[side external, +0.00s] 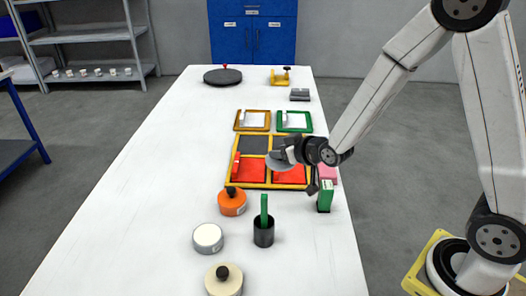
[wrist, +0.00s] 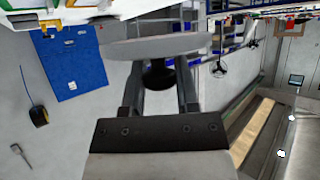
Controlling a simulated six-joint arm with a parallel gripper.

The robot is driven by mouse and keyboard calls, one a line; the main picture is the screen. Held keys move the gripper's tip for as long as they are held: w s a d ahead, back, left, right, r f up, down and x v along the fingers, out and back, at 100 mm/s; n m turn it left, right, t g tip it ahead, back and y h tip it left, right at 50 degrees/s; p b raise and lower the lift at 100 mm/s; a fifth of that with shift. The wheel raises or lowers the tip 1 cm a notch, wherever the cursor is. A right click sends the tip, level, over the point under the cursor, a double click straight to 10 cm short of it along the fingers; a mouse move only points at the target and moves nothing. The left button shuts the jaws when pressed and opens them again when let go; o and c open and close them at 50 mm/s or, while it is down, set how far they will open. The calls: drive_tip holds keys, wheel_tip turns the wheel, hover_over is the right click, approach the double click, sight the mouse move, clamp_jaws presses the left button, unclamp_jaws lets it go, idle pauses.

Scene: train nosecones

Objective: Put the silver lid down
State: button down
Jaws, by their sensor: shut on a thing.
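The silver lid (side external: 279,163) is a thin grey disc held in the air above the yellow-framed tray. My gripper (side external: 289,152) is shut on it. In the wrist view the lid (wrist: 155,46) shows edge-on, with its black knob (wrist: 158,74) between my two fingers. The lid looks tilted in the side view. A silver tin with a white top (side external: 208,239) and no knobbed lid stands on the table at the front left, apart from my gripper.
The yellow-framed tray (side external: 229,185) holds red and grey panels. An orange tin (side external: 232,203), a cream tin (side external: 223,283), a black cup (side external: 263,236) with a green stick, and a green box (side external: 325,198) stand nearby. The white table's left side (side external: 150,190) is clear.

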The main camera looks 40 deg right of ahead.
drive_tip(key=shift+v, duration=1.5)
drive_tip(key=shift+f, duration=0.1)
drive_tip(key=shift+a, duration=0.1)
drive_tip(key=shift+w+a+n+y, duration=0.3)
drive_tip(key=shift+w+a, duration=0.2)
drive_tip(key=w+a+r+n+g+y, duration=0.1)
drive_tip(key=w+a+n+g+y, duration=0.35)
drive_tip(key=a, duration=0.75)
drive_tip(key=s+a+f+n+g+y, duration=0.1)
drive_tip(key=a+f+n+g+y, duration=0.2)
drive_tip(key=a+n, duration=0.7)
drive_tip(key=shift+f+n+g+y, duration=0.4)
drive_tip(key=shift+g+y, duration=0.75)
drive_tip(key=shift+y, duration=0.8)
drive_tip(key=shift+s+a, duration=0.1)
